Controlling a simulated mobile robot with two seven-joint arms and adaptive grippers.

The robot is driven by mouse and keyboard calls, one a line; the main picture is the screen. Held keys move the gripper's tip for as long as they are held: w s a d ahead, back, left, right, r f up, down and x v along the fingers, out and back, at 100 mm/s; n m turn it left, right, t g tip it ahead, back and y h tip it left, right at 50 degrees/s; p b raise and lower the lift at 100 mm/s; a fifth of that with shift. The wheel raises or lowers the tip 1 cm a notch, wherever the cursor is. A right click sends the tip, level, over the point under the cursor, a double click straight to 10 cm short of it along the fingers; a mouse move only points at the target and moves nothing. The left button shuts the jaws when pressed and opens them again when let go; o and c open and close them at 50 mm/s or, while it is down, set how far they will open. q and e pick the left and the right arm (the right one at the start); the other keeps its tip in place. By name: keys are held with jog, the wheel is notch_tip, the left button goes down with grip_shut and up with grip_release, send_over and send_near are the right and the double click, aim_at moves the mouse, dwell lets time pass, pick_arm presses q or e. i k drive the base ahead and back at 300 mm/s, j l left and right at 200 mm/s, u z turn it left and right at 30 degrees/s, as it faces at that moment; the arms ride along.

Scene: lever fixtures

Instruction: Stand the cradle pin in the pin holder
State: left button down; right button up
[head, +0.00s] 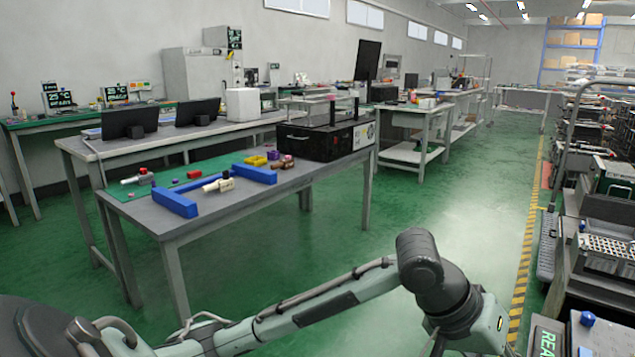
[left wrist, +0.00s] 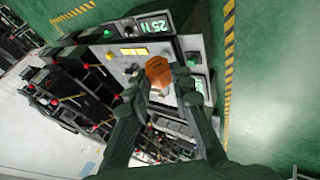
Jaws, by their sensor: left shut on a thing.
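My left gripper (left wrist: 168,80) is shut on an orange-brown piece (left wrist: 158,70), which sticks out beyond the fingertips in the left wrist view. It looks like the cradle pin, though its lower part is hidden between the fingers. The gripper is over a grey equipment panel (left wrist: 125,55) with green displays and yellow parts; I cannot tell the gap between them. In the head view my left arm reaches to the lower right and its gripper is out of frame. I cannot pick out the pin holder for certain in either view. My right gripper is not in view.
In the head view a rack of equipment (head: 605,190) lines the right side, with a lettered display (head: 547,343) and a blue knob-like part (head: 587,318) at the lower right. A workbench (head: 225,208) with blue blocks stands at left. The green floor (head: 420,215) between is clear.

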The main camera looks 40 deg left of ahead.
aim_at(273, 157)
jog(key=i+j+u, duration=0.1)
jog(key=u, duration=1.4)
jog(key=i+l, duration=0.2)
jog(key=i, duration=0.3)
jog(key=i+l, duration=0.2)
jog(key=i, duration=0.35)
jog(key=i+l, duration=0.2)
jog(key=i, duration=0.3)
jog(key=i+l, duration=0.2)
jog(key=i, duration=0.3)
jog(key=i+l+u, duration=0.1)
jog(key=i, duration=0.4)
jog(key=i+l, duration=0.35)
jog(key=i, duration=0.2)
jog(key=i+l, duration=0.2)
jog(key=i, duration=0.3)
